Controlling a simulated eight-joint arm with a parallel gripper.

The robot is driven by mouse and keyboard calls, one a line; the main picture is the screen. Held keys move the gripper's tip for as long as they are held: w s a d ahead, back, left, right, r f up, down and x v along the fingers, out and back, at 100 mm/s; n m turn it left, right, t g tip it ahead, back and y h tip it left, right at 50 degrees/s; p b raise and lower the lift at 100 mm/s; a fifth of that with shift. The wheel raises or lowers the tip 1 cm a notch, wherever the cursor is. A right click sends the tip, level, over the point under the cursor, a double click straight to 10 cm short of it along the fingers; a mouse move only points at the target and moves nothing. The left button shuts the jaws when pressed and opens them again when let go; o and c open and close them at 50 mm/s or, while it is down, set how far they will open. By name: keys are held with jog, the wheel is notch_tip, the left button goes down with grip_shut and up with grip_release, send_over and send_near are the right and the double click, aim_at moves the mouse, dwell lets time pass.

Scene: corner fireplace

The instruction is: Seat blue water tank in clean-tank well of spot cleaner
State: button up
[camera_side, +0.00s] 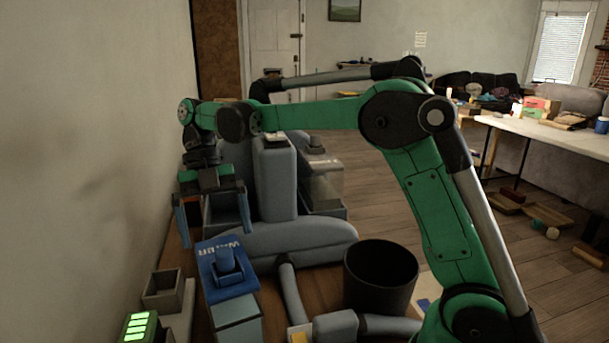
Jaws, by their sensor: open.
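The blue water tank (215,285) stands upright at the lower centre-left, with a knob-like handle on top and white lettering on its blue face. The spot cleaner (277,190) is the grey-blue machine behind it, with a tall central column and a rounded base. An open box-like well (224,212) shows on its left side, partly hidden by my gripper. My gripper (215,236) points down with its two blue fingers spread wide and nothing between them. Its fingertips appear just above and behind the tank's handle; the exact depth gap cannot be told.
A black bin (381,276) stands right of the tank. A grey hose (291,297) runs along the front of the cleaner. A small open grey box (162,290) and a device with green lit bars (139,327) sit at lower left. The wall is close on the left.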

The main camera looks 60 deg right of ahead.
aim_at(229, 295)
jog(key=shift+x, duration=2.95)
jog(key=shift+d, duration=0.1)
grip_shut()
jog(key=shift+r, duration=0.1)
